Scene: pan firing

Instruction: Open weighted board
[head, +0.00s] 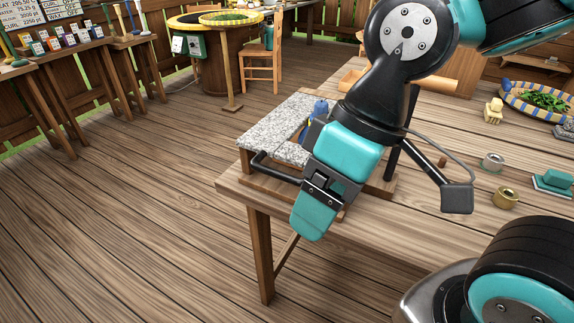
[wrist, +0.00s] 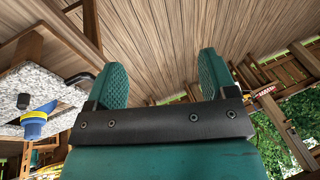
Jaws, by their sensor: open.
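The weighted board is a speckled grey stone slab (head: 276,128) at the table's near left corner in the head view. It also shows at the left of the wrist view (wrist: 38,92). A black bar handle (head: 272,169) runs along its front edge. A blue piece (head: 320,107) is at the slab's right side, and a blue piece with a yellow band (wrist: 36,122) shows by it in the wrist view. My gripper (head: 314,214) hangs in front of the board, right of the handle; its teal fingers (wrist: 162,76) are apart and empty. My arm hides the board's right part.
The wooden table (head: 430,212) carries a brass ring (head: 506,197), a silver ring (head: 492,162), a teal block (head: 553,181) and a striped bowl of greens (head: 540,101) at right. Open plank floor (head: 130,220) lies left. A chair (head: 262,58) stands behind.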

